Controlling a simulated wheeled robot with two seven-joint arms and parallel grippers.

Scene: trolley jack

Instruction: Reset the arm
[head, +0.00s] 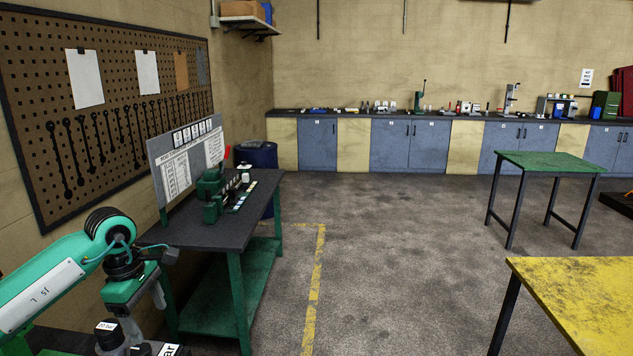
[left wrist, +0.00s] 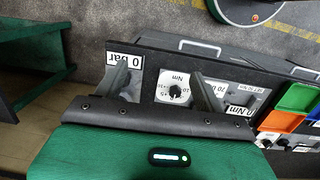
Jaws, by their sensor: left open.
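My left arm (head: 45,285) comes in from the left in the head view, bent at a green elbow, with its gripper (head: 146,312) pointing down at the lower left. In the left wrist view the two grey fingers of my left gripper (left wrist: 163,88) stand well apart with nothing between them. Beyond them is a panel with a white dial (left wrist: 174,91) marked Nm, a "0 bar" label (left wrist: 133,65) and a "0 Nm" label (left wrist: 240,111). The fingers hide parts of the panel, and I cannot tell whether they touch it. My right gripper is not in view.
A dark-topped bench (head: 228,226) with a green device (head: 212,192) stands just beyond my left gripper. A pegboard (head: 110,100) hangs on the left wall. A yellow table (head: 585,300) and a green table (head: 548,162) are at the right. The middle floor is clear.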

